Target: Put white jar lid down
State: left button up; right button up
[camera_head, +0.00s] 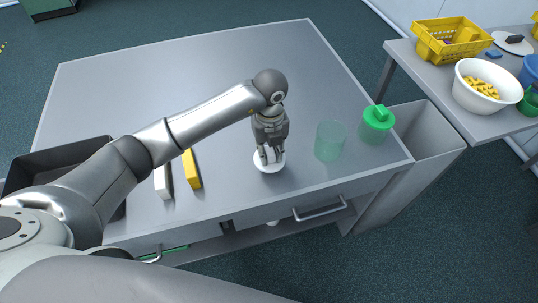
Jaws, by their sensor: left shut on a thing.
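The white jar lid (270,166) is a round white disc at the front middle of the grey table (215,95). My left gripper (268,158) points straight down over it and is shut on it. The lid is at or very near the table top; I cannot tell whether it touches. The fingers hide part of the lid's middle. My right gripper is not in view.
Right of the lid stand a clear greenish jar (329,141) and a jar with a green lid (377,120). A white block (163,182) and a yellow block (191,169) lie to the left, beside a black tray (62,157). The table's back is clear.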

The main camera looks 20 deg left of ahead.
aim_at(269, 158)
pick_arm(q)
notch_tip(269, 158, down, 3)
jog(key=shift+w+a+p, duration=0.15)
jog(key=shift+p, duration=0.55)
jog(key=shift+f, duration=0.25)
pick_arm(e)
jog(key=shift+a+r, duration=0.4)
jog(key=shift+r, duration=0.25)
pick_arm(q)
jog(key=shift+f, duration=0.1)
jog(key=shift+f, duration=0.15)
jog(key=o, duration=1)
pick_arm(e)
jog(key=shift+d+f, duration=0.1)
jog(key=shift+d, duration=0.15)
